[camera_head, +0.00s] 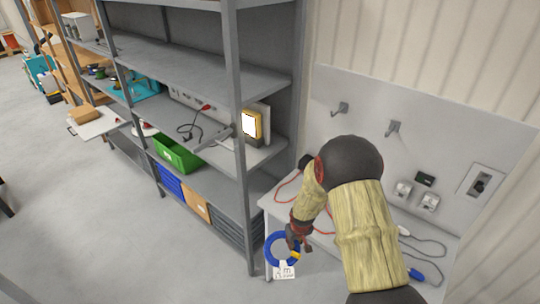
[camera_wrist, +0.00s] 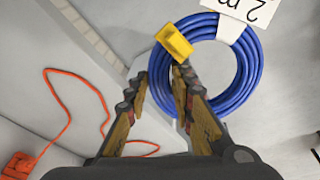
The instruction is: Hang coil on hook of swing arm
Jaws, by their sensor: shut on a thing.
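A blue coil (camera_head: 269,246) with a yellow clip and a white "2 m" tag hangs from my gripper (camera_head: 294,240), beside the front corner of the white table. In the wrist view, the coil (camera_wrist: 247,75) shows as a ring, and my gripper (camera_wrist: 161,80) is shut on its left side, next to the yellow clip (camera_wrist: 174,42). A grey bar (camera_head: 212,139) sticks out from the shelf post and looks like the swing arm. I cannot make out a hook on it. The coil is well below and right of this bar.
A grey shelf rack (camera_head: 243,200) stands left of my arm, with a lit lamp (camera_head: 251,124) and a green bin (camera_head: 175,154). Two wall hooks (camera_head: 340,108) are on the back panel. Orange and grey cables lie on the table (camera_head: 272,204).

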